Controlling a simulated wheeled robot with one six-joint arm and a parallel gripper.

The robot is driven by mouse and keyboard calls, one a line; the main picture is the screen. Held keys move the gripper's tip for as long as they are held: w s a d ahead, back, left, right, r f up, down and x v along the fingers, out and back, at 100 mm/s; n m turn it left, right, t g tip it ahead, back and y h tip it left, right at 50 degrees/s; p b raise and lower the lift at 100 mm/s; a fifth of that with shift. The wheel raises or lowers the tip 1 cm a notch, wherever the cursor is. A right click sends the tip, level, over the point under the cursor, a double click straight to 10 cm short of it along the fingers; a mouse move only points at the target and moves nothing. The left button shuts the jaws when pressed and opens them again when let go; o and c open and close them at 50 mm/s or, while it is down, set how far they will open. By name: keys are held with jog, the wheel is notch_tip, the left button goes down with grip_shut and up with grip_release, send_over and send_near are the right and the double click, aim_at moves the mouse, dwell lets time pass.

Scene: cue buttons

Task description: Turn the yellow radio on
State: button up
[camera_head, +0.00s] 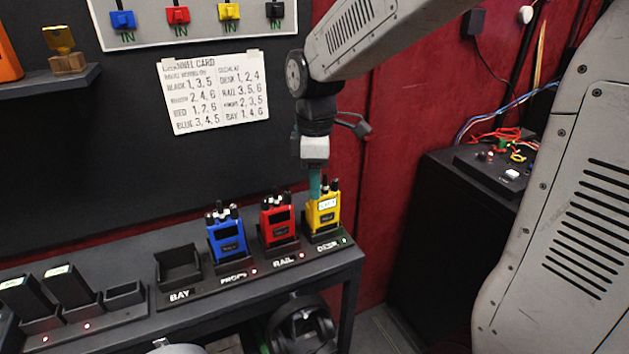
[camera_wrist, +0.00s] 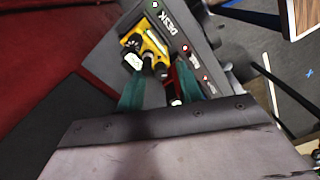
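The yellow radio (camera_head: 325,215) stands upright in the DESK dock (camera_head: 327,241) at the right end of the shelf. A small green light shows beside the DESK label. My gripper (camera_head: 316,186) points down at the top of the yellow radio, overlapping it in the head view. In the wrist view, the yellow radio (camera_wrist: 148,47), with its black knobs, lies just beyond the fingertips. My teal fingers (camera_wrist: 160,82) are apart with a gap between them. Nothing is clearly held. I cannot tell whether a finger touches a knob.
A red radio (camera_head: 278,224) stands in the RAIL dock and a blue radio (camera_head: 227,238) in the PROPS dock. The BAY dock (camera_head: 179,268) is empty. A black cabinet (camera_head: 440,230) stands at the right.

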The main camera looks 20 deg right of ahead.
notch_tip(320, 180, up, 7)
jog(key=shift+r, duration=0.2)
dwell(0.3)
